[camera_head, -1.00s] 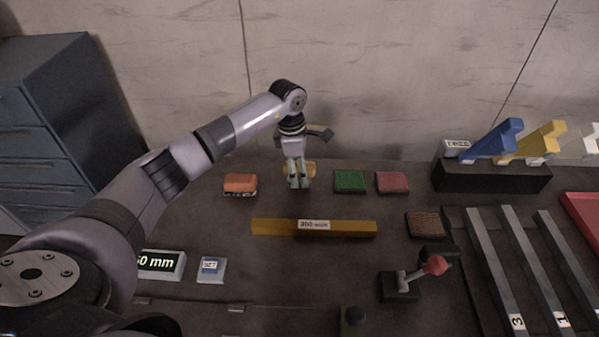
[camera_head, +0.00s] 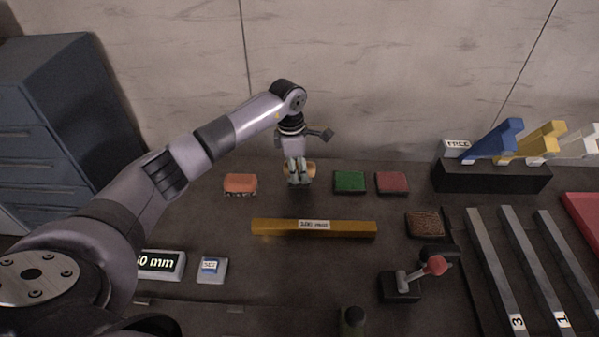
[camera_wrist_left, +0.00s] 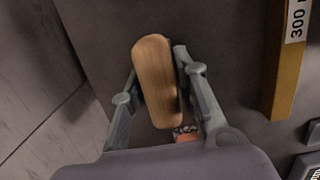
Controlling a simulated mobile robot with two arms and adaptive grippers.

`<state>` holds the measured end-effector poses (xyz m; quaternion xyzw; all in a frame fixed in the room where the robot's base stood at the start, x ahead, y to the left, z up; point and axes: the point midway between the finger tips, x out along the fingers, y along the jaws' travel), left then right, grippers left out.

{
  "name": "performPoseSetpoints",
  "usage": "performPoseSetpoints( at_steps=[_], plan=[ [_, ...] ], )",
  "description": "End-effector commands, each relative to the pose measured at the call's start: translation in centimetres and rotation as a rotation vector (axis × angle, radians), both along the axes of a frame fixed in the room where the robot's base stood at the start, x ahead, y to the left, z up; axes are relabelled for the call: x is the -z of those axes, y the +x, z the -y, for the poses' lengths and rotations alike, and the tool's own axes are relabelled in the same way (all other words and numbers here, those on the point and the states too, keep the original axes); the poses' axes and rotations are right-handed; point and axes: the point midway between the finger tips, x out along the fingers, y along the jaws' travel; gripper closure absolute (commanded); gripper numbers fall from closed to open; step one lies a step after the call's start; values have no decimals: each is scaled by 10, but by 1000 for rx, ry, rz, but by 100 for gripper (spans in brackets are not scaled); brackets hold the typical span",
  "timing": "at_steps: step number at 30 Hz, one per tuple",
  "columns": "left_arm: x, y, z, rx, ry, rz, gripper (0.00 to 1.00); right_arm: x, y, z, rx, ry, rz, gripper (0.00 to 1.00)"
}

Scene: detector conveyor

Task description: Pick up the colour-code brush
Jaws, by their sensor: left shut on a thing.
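A light wooden block with rounded ends, which looks like the back of the colour-code brush (camera_head: 312,169), is at the far side of the dark table, near the wall. My left gripper (camera_head: 299,172) is over it, pointing down, and is shut on it. In the left wrist view the wooden back (camera_wrist_left: 156,80) lies between the two fingers, with a finger along each long side. Its underside is hidden, so I cannot see bristles or whether it still touches the table. My right gripper is not in view.
An orange block (camera_head: 240,184) is to the left; green (camera_head: 349,181) and red (camera_head: 392,182) pads are to the right. A yellow bar (camera_head: 270,227) lies in front. A red-knobbed lever (camera_head: 434,265), a brown pad (camera_head: 425,224) and grey rails (camera_head: 497,270) are farther right.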

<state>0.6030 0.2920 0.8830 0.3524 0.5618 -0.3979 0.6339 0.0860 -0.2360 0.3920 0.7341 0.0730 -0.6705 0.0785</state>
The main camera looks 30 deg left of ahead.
Motion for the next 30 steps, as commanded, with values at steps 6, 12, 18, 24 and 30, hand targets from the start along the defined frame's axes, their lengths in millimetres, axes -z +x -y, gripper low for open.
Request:
performPoseSetpoints(
  at_steps=[6, 12, 18, 24, 30],
  plan=[
    [-6, 1, 0, 0, -1, 3, 100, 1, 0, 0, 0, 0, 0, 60],
    [-30, 1, -1, 0, 1, 5, 100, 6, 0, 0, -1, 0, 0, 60],
    [-78, 2, 0, 0, 1, 9, 100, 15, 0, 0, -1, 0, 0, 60],
    [-132, 1, 0, -1, 0, 7, 100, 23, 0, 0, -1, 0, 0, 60],
    [-173, 1, 0, 1, 0, 5, 100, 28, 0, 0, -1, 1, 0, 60]
  ],
)
